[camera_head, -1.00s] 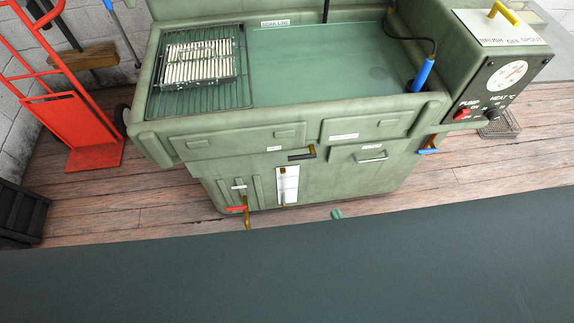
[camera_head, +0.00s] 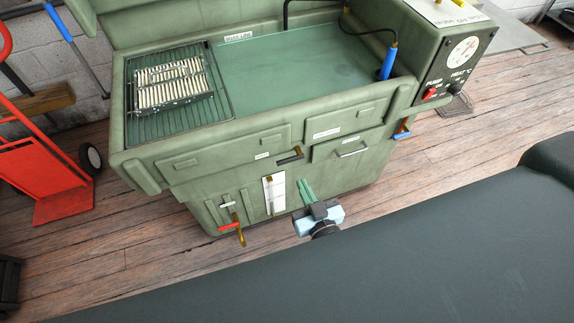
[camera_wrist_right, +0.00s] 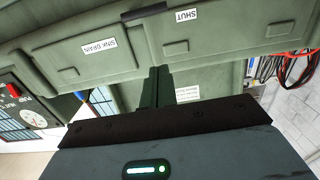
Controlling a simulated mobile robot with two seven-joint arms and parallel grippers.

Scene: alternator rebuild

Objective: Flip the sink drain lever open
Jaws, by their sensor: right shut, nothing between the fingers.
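The sink drain lever (camera_head: 290,156) is a dark bar with a brass end on the front of the green washer cabinet. It lies nearly level, its dark end toward the small "SHUT" label (camera_head: 261,155). The "SINK DRAIN" label (camera_head: 326,133) is up and to the right of it. In the right wrist view the lever (camera_wrist_right: 143,12) shows at the top edge between the "SINK DRAIN" (camera_wrist_right: 100,47) and "SHUT" (camera_wrist_right: 179,15) labels. My right gripper (camera_head: 305,184) is shut and empty, below the lever and apart from it. Its green fingers (camera_wrist_right: 160,86) point toward the cabinet. My left gripper is out of view.
A red-handled valve (camera_head: 230,226) and a white gauge strip (camera_head: 273,194) are left of my gripper. A drawer handle (camera_head: 352,153) and a blue-handled valve (camera_head: 402,134) are to the right. The sink (camera_head: 300,60) is above. A red hand truck (camera_head: 50,180) stands at left.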

